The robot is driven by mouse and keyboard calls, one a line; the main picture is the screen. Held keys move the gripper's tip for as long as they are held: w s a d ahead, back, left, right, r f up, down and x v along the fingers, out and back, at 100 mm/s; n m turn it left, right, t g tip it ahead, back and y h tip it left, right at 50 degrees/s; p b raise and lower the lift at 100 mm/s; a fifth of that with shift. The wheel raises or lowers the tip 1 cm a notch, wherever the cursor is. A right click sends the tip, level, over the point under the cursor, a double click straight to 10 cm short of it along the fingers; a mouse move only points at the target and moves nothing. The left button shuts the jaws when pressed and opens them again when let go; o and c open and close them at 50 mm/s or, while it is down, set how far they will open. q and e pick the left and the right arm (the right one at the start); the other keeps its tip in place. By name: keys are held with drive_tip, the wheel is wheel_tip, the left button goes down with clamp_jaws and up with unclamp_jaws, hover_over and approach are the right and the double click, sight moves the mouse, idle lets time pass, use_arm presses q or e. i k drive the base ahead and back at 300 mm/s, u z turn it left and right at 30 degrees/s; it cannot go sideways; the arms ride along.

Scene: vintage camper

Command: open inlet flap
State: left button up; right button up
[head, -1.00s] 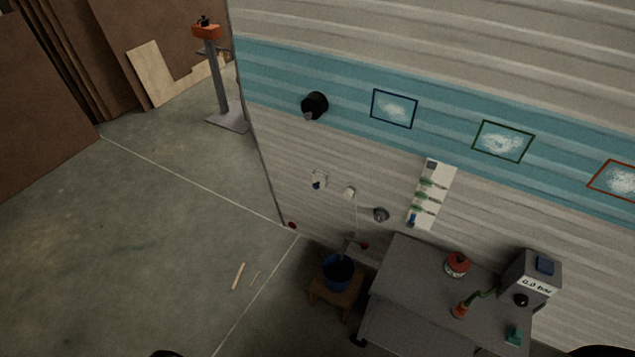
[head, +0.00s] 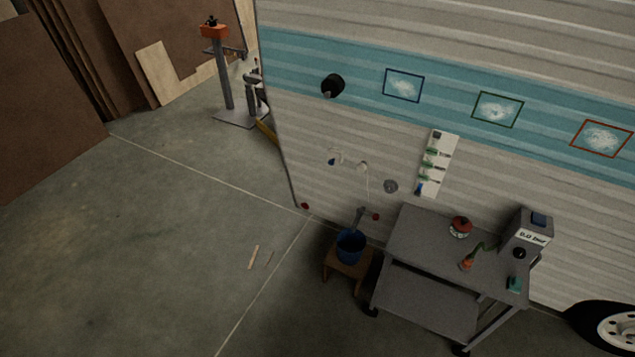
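The side wall of the camper (head: 480,75) fills the right half of the head view, cream with a blue band. Low on it are a small white fitting with a blue part (head: 333,160), a white fitting (head: 364,165) with a thin line hanging down, and a grey round fitting (head: 391,186). A black round fitting (head: 332,86) is higher, on the blue band. I cannot tell which of these is the inlet flap, or whether it is open. Neither of my grippers is in view.
A grey cart (head: 430,235) by the wall holds a gauge box (head: 528,235) and a red-topped canister (head: 460,227). Left of it a blue bucket (head: 350,246) stands on a wooden stool (head: 346,268). Two thin sticks lie on the otherwise open floor (head: 150,240) at left.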

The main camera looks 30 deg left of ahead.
sight(333, 157)
drive_tip(key=z, duration=0.05)
drive_tip(key=k, duration=0.45)
drive_tip(key=u, duration=1.25)
drive_tip(key=i, duration=0.7)
drive_tip(key=u, duration=0.6)
drive_tip(key=i, duration=1.5)
drive_tip(key=z, duration=0.75)
